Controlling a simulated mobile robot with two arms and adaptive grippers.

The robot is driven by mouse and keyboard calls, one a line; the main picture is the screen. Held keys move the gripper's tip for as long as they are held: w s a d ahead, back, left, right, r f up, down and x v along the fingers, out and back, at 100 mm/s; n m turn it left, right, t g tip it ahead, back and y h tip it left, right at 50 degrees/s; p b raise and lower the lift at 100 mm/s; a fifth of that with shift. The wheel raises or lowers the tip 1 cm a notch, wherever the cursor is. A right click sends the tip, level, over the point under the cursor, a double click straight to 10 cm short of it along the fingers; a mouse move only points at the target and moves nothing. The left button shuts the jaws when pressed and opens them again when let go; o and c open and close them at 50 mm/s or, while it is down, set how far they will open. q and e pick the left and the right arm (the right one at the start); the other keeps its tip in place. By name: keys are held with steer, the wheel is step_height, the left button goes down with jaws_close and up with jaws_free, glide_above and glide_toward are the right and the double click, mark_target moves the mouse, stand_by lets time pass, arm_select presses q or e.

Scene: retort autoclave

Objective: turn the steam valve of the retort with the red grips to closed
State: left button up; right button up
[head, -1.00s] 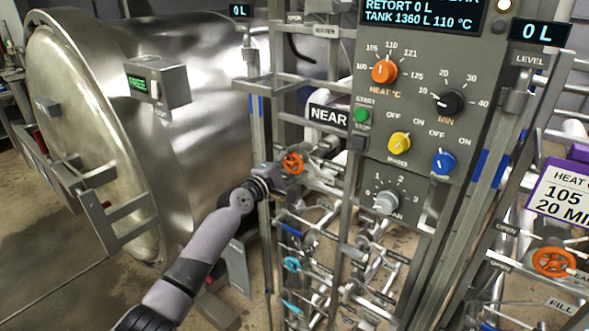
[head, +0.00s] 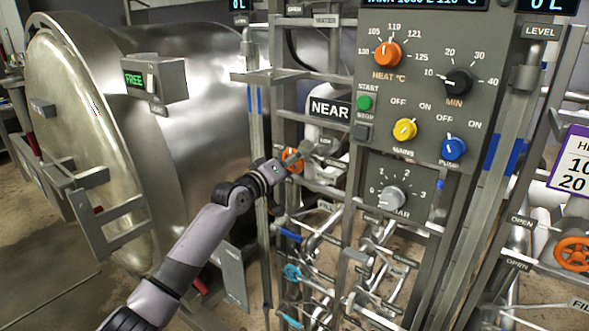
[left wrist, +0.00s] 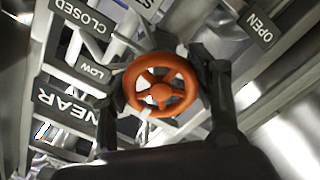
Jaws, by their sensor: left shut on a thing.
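The retort (head: 190,95) is a large steel drum with a domed door at the left. Small red parts (head: 33,144) show at the door's left edge. An orange handwheel (head: 295,153) sits right of the drum, beside the NEAR plate; it also shows in the left wrist view (left wrist: 160,93). My left gripper (head: 288,162) is shut on this wheel, with a dark finger on either side of its rim in the left wrist view (left wrist: 160,88). It hides part of the wheel in the head view. My right gripper is out of view.
A grey control panel (head: 425,60) with knobs stands right of the wheel. Pipes and steel posts crowd around and below it, with a light-blue handle (head: 292,272). Another orange wheel (head: 573,254) is at the right. CLOSED (left wrist: 82,16) and OPEN (left wrist: 259,29) plates flank the gripped wheel.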

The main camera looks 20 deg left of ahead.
arm_select(q)
steer(key=m, duration=0.1)
steer(key=m+b, duration=0.1)
steer(key=m, duration=0.1)
steer(key=m+b, duration=0.1)
steer(key=shift+f+m, duration=0.3)
steer(key=m, duration=0.2)
steer(key=shift+m+b, duration=0.3)
steer(key=shift+m, duration=0.1)
steer(key=shift+a+m, duration=0.1)
steer(key=shift+m, duration=0.8)
steer(key=m, duration=0.3)
steer(key=shift+r+m+p, duration=0.15)
steer(key=shift+m+p, duration=0.15)
steer(key=shift+p, duration=0.1)
steer(key=m+p, duration=0.2)
steer(key=m, duration=0.3)
steer(key=shift+a+m+p, duration=0.1)
steer(key=shift+m+p, duration=0.2)
steer(key=shift+p, duration=0.05)
steer(key=shift+o, duration=0.2)
steer(key=shift+c, duration=0.2)
steer(key=o, duration=1.2)
